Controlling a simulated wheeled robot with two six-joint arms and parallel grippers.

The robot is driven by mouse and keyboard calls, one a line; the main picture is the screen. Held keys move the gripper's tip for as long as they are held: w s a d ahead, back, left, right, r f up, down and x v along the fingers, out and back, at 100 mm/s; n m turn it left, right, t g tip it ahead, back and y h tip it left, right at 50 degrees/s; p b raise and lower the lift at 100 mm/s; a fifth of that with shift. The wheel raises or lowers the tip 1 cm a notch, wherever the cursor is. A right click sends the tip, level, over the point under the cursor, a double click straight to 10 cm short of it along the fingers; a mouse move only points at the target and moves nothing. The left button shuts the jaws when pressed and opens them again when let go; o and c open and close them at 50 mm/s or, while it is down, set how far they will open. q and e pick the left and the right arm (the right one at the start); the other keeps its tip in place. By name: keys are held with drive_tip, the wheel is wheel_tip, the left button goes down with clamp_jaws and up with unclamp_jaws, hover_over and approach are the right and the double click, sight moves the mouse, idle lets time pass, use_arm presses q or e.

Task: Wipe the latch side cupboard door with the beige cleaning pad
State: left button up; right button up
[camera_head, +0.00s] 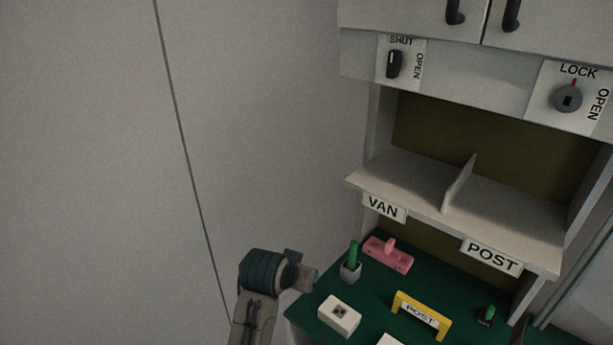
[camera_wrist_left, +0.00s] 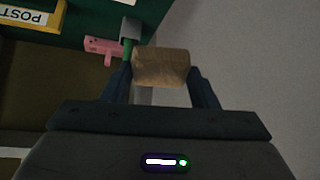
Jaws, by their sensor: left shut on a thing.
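The beige cleaning pad (camera_wrist_left: 161,67) sits between the fingertips of my left gripper in the left wrist view, and the gripper is shut on it. In the head view my left gripper (camera_head: 308,277) is low at the front left corner of the green bench, well below the cupboard; the pad is hard to make out there. Two pale cupboard doors run along the top: a left door (camera_head: 415,12) and a right door (camera_head: 560,22), each with a black handle, cut off by the picture's edge. My right gripper is not in view.
Under the doors are a black SHUT/OPEN latch (camera_head: 394,64) and a round LOCK/OPEN knob (camera_head: 568,98). The VAN/POST shelf (camera_head: 410,178) juts out below. The bench holds a pink block (camera_head: 388,256), a green-handled item (camera_head: 353,258), a white box (camera_head: 339,316) and a yellow POST frame (camera_head: 421,313).

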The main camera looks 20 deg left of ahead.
use_arm(q)
drive_tip(key=w+r+t+h+p, duration=0.1)
drive_tip(key=w+r+t+p, duration=0.35)
drive_tip(key=r, duration=1.25)
wheel_tip(320, 180, up, 40)
drive_tip(key=w+m+t+h+p, duration=0.2)
drive_tip(key=m+t+h+p, duration=0.15)
drive_tip(key=t+h, duration=0.35)
drive_tip(key=shift+t+y, duration=0.4)
drive_tip(key=shift+t, duration=0.15)
drive_tip(key=w, duration=0.1)
drive_tip(key=w+d, duration=0.1)
drive_tip(key=w, duration=0.3)
drive_tip(key=shift+w+d+r, duration=0.15)
drive_tip(key=shift+d+r, duration=0.05)
drive_tip(key=shift+d, duration=0.15)
drive_tip(key=shift+w+d, duration=0.1)
drive_tip(key=shift+w, duration=0.1)
drive_tip(key=shift+w+d, duration=0.2)
drive_tip(key=shift+w, duration=0.45)
drive_tip(key=shift+d, duration=0.1)
